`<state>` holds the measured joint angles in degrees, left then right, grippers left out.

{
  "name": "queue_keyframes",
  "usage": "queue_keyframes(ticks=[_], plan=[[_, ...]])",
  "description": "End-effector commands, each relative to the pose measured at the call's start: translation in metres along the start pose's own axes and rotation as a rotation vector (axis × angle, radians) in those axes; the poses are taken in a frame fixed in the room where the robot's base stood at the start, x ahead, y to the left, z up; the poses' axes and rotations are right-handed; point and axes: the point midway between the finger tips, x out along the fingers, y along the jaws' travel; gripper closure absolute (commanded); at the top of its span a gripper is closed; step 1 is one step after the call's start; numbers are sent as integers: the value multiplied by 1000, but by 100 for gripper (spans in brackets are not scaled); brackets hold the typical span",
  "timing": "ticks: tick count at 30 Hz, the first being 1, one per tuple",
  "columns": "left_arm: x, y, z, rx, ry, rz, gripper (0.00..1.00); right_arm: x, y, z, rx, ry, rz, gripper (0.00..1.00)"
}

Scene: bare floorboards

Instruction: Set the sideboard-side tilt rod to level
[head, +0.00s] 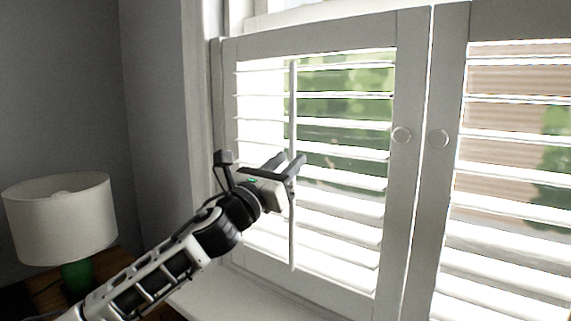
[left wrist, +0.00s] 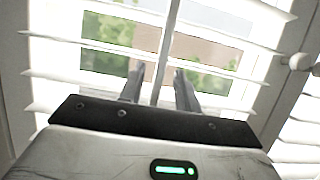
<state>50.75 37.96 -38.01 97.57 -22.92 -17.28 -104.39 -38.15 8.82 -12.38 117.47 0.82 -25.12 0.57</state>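The sideboard-side tilt rod (head: 292,100) is a thin white upright bar in front of the slats of the left shutter panel (head: 411,75). Its slats (head: 345,123) are tilted part open, with greenery showing through the gaps. My left gripper (head: 291,158) is at about the rod's mid-height. In the left wrist view, the gripper's two fingers (left wrist: 160,78) stand apart, one on each side of the rod (left wrist: 167,45), with a gap on both sides. The gripper looks open, and I see no clear contact. My right gripper is not in view.
A white-shaded lamp (head: 60,215) with a green base stands on a wooden sideboard (head: 50,297) at lower left. A white sill (head: 225,298) runs below the shutters.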

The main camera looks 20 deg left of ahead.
Motion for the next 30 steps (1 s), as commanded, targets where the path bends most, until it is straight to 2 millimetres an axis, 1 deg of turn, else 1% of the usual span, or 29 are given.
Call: queue_keyframes(ticks=[5,7,11,14,15,21,24,27,30], plan=[[0,0,0,0,-1,0,67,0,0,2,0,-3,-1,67],[-4,0,0,0,0,0,67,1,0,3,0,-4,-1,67],[-19,1,-2,2,1,0,67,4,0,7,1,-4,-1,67],[-41,1,-4,3,3,1,67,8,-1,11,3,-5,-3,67],[-50,1,-4,3,2,0,67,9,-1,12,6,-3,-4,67],[-101,0,-6,4,4,0,67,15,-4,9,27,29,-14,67],[-123,0,-6,2,4,0,67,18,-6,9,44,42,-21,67],[-140,0,-5,4,4,-1,67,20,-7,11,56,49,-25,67],[-151,0,-3,2,2,1,67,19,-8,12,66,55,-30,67]])
